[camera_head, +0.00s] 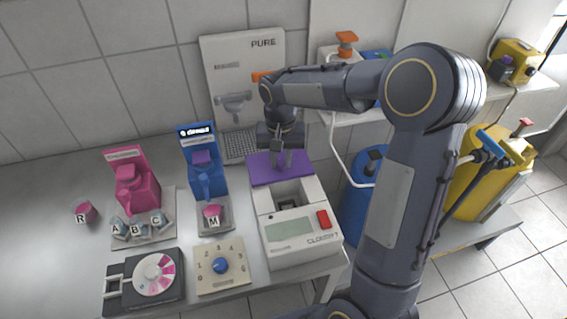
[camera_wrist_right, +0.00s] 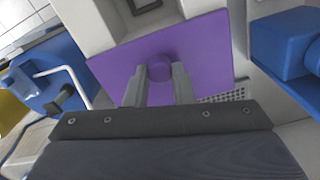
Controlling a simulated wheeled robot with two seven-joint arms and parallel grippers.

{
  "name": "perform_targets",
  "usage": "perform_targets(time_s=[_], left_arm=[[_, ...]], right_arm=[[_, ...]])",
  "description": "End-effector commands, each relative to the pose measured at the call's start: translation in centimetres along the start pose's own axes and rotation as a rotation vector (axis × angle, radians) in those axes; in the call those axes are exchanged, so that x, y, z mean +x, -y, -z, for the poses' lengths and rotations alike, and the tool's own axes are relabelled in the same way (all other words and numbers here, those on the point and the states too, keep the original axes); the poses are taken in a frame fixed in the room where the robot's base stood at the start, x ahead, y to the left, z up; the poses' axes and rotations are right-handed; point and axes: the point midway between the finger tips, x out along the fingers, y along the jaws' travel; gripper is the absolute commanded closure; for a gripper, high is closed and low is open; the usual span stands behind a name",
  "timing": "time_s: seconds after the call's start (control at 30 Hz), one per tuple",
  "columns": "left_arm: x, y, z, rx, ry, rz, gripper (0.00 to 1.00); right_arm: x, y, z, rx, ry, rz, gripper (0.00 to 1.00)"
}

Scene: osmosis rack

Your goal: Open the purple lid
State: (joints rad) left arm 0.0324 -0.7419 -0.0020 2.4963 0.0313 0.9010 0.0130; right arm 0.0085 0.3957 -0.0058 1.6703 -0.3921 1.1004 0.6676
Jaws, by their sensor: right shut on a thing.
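The purple lid (camera_head: 265,170) is a flat rectangular plate at the back of the white device (camera_head: 298,226) marked CLOUDY?. An opening in the device's top is uncovered in front of the lid. My right gripper (camera_head: 285,165) reaches down onto the lid from behind. In the right wrist view the lid (camera_wrist_right: 200,48) fills the middle, and the two fingers of my right gripper (camera_wrist_right: 160,78) are shut on its round purple knob (camera_wrist_right: 158,67). My left gripper is not in view.
A blue dispenser (camera_head: 204,170) and a pink dispenser (camera_head: 136,185) stand to the left on the bench. A white PURE panel (camera_head: 243,75) stands behind. A dial board (camera_head: 221,266) lies at the front. A blue tank (camera_head: 362,200) is at the right, beyond the bench edge.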

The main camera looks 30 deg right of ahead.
Motion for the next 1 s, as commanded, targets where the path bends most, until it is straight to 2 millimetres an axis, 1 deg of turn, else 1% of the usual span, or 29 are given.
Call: perform_targets(time_s=[0.23,0.27,0.4,0.43,0.67,0.77,0.87,1.0], left_arm=[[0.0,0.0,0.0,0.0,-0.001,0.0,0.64],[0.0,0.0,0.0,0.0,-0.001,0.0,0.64],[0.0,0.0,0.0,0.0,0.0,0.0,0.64],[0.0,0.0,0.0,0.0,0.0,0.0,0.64],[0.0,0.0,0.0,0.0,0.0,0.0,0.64],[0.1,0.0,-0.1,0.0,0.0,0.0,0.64],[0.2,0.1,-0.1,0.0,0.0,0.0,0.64],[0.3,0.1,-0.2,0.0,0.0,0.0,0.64]], right_arm=[[0.1,0.0,0.0,0.0,0.0,0.0,1.0],[0.1,0.0,0.0,0.0,0.0,0.0,0.75],[0.1,0.0,-0.1,0.0,0.001,0.0,0.57],[0.1,0.0,-0.1,0.0,0.001,0.0,0.55],[0.1,0.0,-0.1,0.0,0.002,-0.001,0.55],[-0.4,0.0,0.0,0.0,0.0,0.0,0.55],[-1.7,0.0,0.0,-0.001,-0.002,0.0,0.55],[-4.2,0.1,0.0,-0.001,-0.004,0.002,0.55]])
